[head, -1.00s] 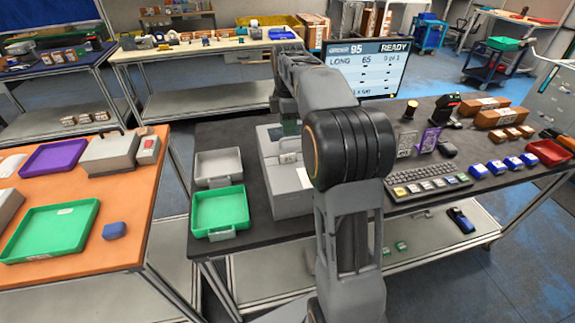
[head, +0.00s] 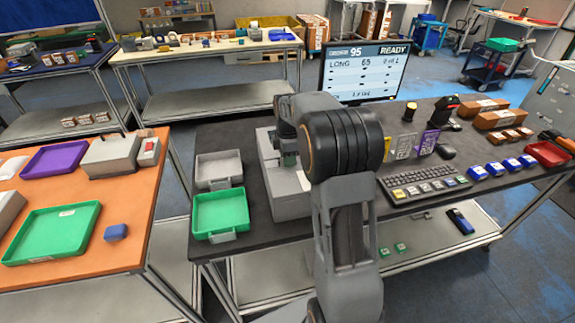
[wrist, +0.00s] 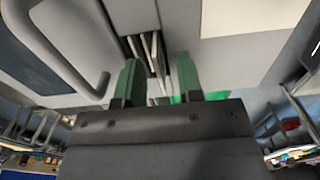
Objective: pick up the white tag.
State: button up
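My gripper (wrist: 158,72) shows two green fingers in the wrist view, spread apart with a gap between them. Thin pale plates (wrist: 152,50) stand on edge in a dark slot of a grey surface, just beyond and between the fingertips. I cannot tell whether one of them is the white tag. In the head view a grey box-shaped machine (head: 291,205) stands on the dark table, and a small pale patch (head: 303,181) shows on it beside my arm. My gripper (head: 289,157) is over this machine, mostly hidden by my arm.
A grey tray (head: 219,168) and a green tray (head: 221,211) sit left of the machine. A keyboard (head: 423,187), a monitor (head: 363,71), blue boxes (head: 502,167) and a red tray (head: 548,154) are to the right. An orange table (head: 128,190) stands at left.

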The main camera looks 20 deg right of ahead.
jog(key=shift+f, duration=0.15)
jog(key=shift+c, duration=0.5)
grip_shut()
